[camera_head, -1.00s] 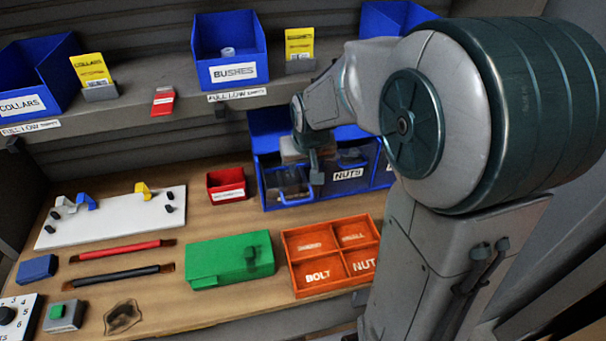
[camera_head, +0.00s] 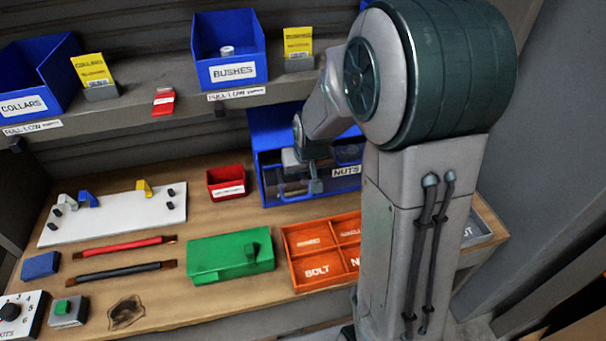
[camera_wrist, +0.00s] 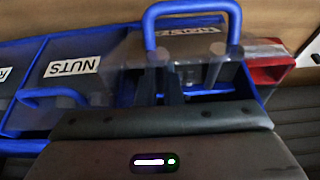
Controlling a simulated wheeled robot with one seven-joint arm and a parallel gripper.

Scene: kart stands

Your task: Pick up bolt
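The blue bin unit (camera_head: 258,160) stands at the back of the bench. Its compartment to the right carries a NUTS label (camera_head: 346,171), also readable in the wrist view (camera_wrist: 72,66). My gripper (camera_head: 314,184) is at the left compartment, by its clear front. In the wrist view my gripper's dark fingers (camera_wrist: 164,84) point down into a blue-edged compartment, beside a blue handle loop (camera_wrist: 150,28). The fingers look close together, but their tips are hidden. I cannot make out a separate bolt in either view.
An orange divided tray (camera_head: 291,268) with a BOLT label stands in front of the bins. A red box (camera_head: 226,183) is left of them, also at the wrist view's right (camera_wrist: 268,60). A green box (camera_head: 215,258) is nearby. A shelf hangs above.

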